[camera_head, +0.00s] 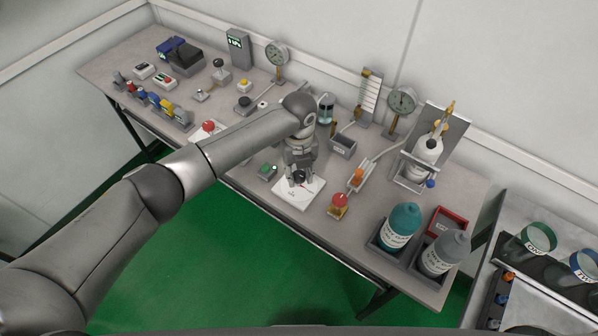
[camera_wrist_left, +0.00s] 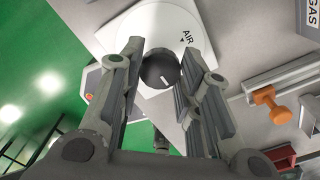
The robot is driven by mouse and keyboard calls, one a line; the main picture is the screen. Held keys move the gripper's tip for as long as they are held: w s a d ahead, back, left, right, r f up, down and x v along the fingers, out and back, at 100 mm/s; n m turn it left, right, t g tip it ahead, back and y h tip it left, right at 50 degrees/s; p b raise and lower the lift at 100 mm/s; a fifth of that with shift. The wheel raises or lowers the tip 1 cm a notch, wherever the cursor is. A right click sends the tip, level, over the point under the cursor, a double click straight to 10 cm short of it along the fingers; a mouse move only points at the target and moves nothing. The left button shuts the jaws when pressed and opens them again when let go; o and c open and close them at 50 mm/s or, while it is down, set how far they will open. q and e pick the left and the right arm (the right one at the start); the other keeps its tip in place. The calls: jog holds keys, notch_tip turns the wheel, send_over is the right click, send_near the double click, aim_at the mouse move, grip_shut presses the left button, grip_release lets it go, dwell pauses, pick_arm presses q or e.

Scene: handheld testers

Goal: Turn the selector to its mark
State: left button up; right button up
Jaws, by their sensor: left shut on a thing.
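The selector is a round black knob (camera_wrist_left: 158,70) on a white plate (camera_wrist_left: 150,22), seen in the left wrist view. A short white line shows on the knob's face. The plate carries the word AIR (camera_wrist_left: 187,37) with a small dark arrow mark, up and to the right of the knob. In the head view the white plate (camera_head: 300,200) lies near the table's front edge, and my left gripper (camera_head: 299,180) points straight down over it. My left gripper (camera_wrist_left: 161,62) is shut on the knob, one finger on each side. My right gripper is not in view.
A green-topped box (camera_head: 267,171) is close on the left. Two bottles, one teal (camera_head: 402,222), stand in trays at the right. Gauges line the back.

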aim_at(299, 175)
pick_arm(q)
jog(key=shift+w+r+m, duration=0.1)
jog(key=shift+m, duration=0.3)
jog(key=o, duration=1.1)
jog(key=shift+c, duration=0.2)
notch_tip(299, 175, up, 12)
